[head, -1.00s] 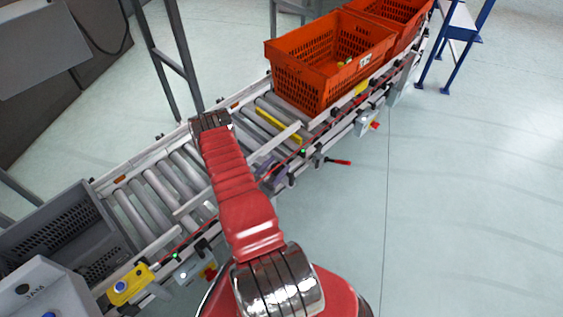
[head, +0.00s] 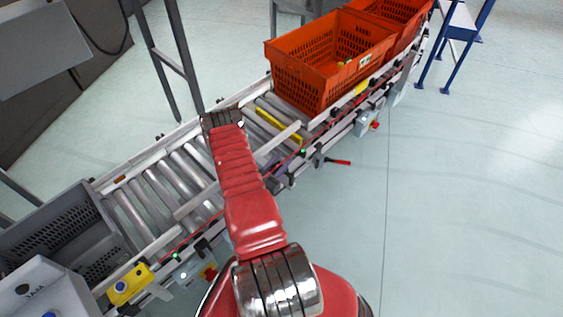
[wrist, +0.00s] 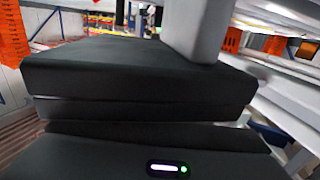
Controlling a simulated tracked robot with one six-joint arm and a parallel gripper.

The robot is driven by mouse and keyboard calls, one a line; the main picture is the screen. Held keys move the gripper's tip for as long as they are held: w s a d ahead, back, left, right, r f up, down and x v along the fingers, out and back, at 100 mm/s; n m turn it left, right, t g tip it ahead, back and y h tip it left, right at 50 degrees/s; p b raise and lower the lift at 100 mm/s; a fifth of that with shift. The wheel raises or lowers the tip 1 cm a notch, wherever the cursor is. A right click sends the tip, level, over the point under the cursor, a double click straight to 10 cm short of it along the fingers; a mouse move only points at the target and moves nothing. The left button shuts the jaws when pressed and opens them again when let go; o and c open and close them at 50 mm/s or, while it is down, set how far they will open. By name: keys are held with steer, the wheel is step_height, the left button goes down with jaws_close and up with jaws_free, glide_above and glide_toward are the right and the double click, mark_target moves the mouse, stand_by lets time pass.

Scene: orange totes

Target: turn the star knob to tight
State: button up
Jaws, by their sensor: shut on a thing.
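My gripper (wrist: 198,28) shows in the wrist view as a broad dark body with a small lit strip, and a grey finger block at the top. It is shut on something. The tips and the held thing, taken as the star knob, are hidden behind the gripper's own body. I cannot make out the knob's shape or how far it is turned. In the head view my red arm reaches over the roller conveyor (head: 185,168); the gripper cannot be made out there.
A large orange tote (head: 320,75) stands on the far conveyor, with another orange tote (head: 400,12) behind it. A grey tote (head: 75,235) is at the near left end. A red-handled lever (head: 338,161) sticks out from the conveyor's right side.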

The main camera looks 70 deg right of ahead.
steer(key=c, duration=0.4)
steer(key=shift+o, duration=0.2)
steer(key=shift+g, duration=0.3)
steer(key=shift+s+a+m+g+y, duration=0.1)
steer(key=shift+s+m+g+y, duration=0.25)
steer(key=shift+m+g, duration=0.55)
steer(key=shift+s+a+m+g+y, duration=0.15)
steer(key=shift+m+g+y, duration=0.5)
steer(key=shift+g, duration=0.45)
steer(key=shift+s+a+m+g+y, duration=0.1)
steer(key=shift+s+m+g+y, duration=0.25)
steer(key=shift+m+g, duration=0.55)
steer(key=shift+w, duration=0.1)
steer(key=o, duration=1)
steer(key=shift+o, duration=0.2)
steer(key=shift+w, duration=0.1)
